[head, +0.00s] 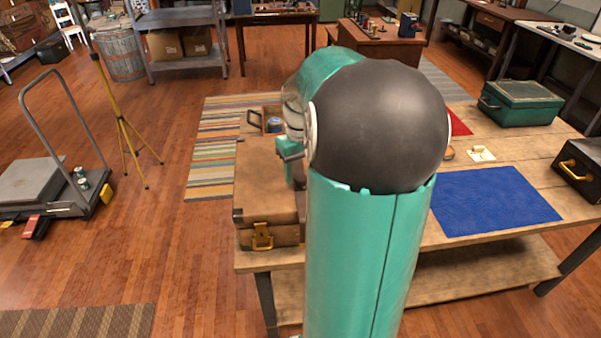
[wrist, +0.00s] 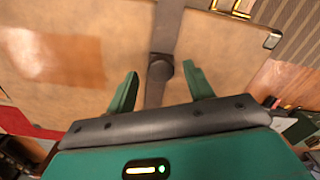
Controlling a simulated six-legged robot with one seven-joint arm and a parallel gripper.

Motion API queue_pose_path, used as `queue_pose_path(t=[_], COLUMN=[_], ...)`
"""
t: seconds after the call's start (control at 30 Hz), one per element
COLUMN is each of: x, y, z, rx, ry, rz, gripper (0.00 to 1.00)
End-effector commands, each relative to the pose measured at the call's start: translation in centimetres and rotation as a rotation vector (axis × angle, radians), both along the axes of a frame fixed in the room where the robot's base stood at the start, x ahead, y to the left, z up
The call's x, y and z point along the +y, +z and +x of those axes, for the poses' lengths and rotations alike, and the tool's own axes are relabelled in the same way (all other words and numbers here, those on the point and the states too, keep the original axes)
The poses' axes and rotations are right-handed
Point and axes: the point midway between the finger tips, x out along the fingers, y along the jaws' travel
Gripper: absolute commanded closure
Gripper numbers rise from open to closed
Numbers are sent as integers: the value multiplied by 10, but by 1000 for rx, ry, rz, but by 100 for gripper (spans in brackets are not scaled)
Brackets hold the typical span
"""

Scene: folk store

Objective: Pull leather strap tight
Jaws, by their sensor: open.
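A brown leather case (head: 262,190) with dark corners and a brass latch lies on the wooden table in the head view, its right part hidden by my arm. In the wrist view the tan surface of the case (wrist: 70,65) fills most of the picture. A dark strap (wrist: 168,25) runs across it, with a round dark knob (wrist: 160,69) on it. My gripper (wrist: 156,75) is open, its two green fingers on either side of the strap near the knob. Nothing is held. I cannot tell whether the fingers touch the case. In the head view the fingers are not clear.
The table (head: 450,160) also holds a blue mat (head: 493,199), a teal box (head: 520,103), a black case (head: 580,168) and an open wooden box (head: 263,120). A platform cart (head: 50,190) and a yellow tripod (head: 122,130) stand on the floor to the left.

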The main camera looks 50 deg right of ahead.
Motion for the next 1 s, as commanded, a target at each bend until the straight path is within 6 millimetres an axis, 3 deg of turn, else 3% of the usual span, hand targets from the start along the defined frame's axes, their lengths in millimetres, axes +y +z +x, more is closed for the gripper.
queue_pose_path(t=[0.13,0.4,0.7,0.87,1.0], x=[1,1,1,-2,-13], y=[-11,-13,-12,-12,-12], z=[1,1,1,5,19], rx=[-1,-1,-1,-2,-4], ry=[1,1,1,1,2], rz=[0,0,0,0,2], gripper=[48,48,100,100,100])
